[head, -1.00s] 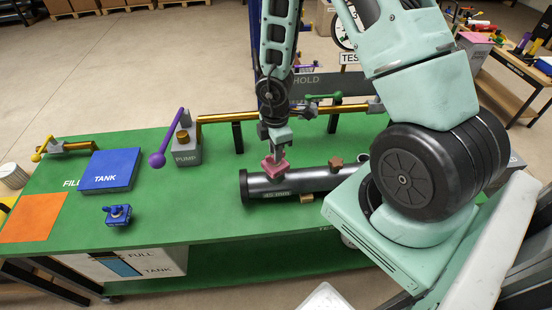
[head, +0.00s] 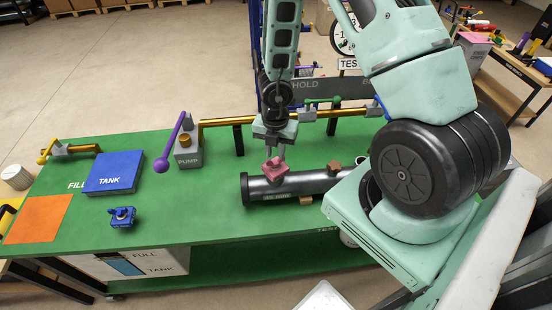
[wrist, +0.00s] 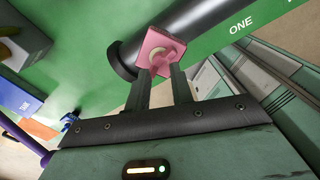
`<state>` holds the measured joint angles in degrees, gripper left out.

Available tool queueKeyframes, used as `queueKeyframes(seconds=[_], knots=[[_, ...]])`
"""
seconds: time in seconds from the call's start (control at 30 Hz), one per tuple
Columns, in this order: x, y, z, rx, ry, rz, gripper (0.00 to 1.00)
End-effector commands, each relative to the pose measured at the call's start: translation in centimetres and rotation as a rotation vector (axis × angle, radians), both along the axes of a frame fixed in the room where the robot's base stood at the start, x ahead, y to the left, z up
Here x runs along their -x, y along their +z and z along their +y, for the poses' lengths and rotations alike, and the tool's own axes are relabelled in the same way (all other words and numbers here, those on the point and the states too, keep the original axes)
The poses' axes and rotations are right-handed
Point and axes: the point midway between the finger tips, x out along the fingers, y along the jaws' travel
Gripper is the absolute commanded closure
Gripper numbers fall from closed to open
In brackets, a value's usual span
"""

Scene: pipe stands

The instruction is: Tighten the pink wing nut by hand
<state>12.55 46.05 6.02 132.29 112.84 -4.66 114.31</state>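The pink wing nut (head: 275,168) sits on top of the black pipe (head: 310,186), near its left flanged end. The wrist view shows the nut (wrist: 160,50) as a pink square body with a pale ring at its middle. My gripper (head: 275,155) points down just above the nut. In the wrist view my two fingers (wrist: 162,72) stand apart with a clear gap between them, and their tips overlap the nut's near edge. I cannot tell whether they touch it. The gripper holds nothing that I can see.
The pipe lies on a green bench (head: 190,215) and has a brown block (head: 334,166) on top farther right. A brass pipe (head: 250,119) runs behind.

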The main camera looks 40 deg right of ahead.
Motion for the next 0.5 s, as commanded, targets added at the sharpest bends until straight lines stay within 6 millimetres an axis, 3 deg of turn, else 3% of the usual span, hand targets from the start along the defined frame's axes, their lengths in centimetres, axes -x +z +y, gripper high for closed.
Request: queueKeyframes(seconds=[0.1,0.2,0.5], knots=[[0.02,0.32,0.01,0.000,0.378,0.001,0.77],[-0.02,0.16,0.01,0.001,0.602,0.000,0.77],[-0.03,-0.12,-0.01,0.001,0.633,0.000,0.77]])
